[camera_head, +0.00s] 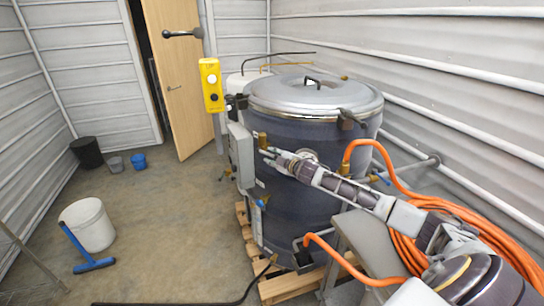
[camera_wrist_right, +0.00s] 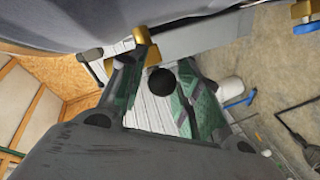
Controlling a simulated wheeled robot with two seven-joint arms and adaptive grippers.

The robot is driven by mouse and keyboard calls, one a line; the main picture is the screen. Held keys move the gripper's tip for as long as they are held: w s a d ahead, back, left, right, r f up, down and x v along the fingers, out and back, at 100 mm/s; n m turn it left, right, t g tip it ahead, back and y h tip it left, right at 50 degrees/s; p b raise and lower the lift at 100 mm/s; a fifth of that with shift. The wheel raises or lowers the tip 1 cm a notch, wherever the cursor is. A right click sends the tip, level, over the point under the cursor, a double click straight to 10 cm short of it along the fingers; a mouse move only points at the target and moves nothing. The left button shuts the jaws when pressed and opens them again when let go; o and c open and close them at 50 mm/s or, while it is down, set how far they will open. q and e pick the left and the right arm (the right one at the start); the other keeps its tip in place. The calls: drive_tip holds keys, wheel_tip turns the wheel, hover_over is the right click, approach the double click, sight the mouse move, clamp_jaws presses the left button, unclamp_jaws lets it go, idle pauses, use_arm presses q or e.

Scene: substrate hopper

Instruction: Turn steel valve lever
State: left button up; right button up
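A brass valve fitting (camera_head: 262,139) sits on the near left side of the big steel vessel (camera_head: 300,190), by the grey box. In the right wrist view a brass piece (camera_wrist_right: 141,38) shows near the left fingertip, with a pale metal bar (camera_wrist_right: 92,55) left of it that looks like the steel lever. My right gripper (camera_head: 268,156) reaches in from the right, its tips just below the brass fitting. Its green-padded fingers (camera_wrist_right: 158,68) are apart, with nothing seen held between them. I cannot tell whether a finger touches the lever. My left gripper is out of view.
Orange hose (camera_head: 410,200) loops beside my right arm. A grey box (camera_head: 241,155) and yellow control box (camera_head: 211,85) stand left of the fitting. A blue-handled valve (camera_head: 262,202) sits lower. A white bucket (camera_head: 88,224) stands on the open floor at left.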

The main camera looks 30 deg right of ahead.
drive_tip(key=shift+w+f, duration=0.1)
drive_tip(key=shift+w, duration=0.45)
drive_tip(key=c, duration=0.7)
drive_tip(key=shift+w+a+f, duration=0.1)
drive_tip(key=shift+w+f, duration=0.05)
clamp_jaws()
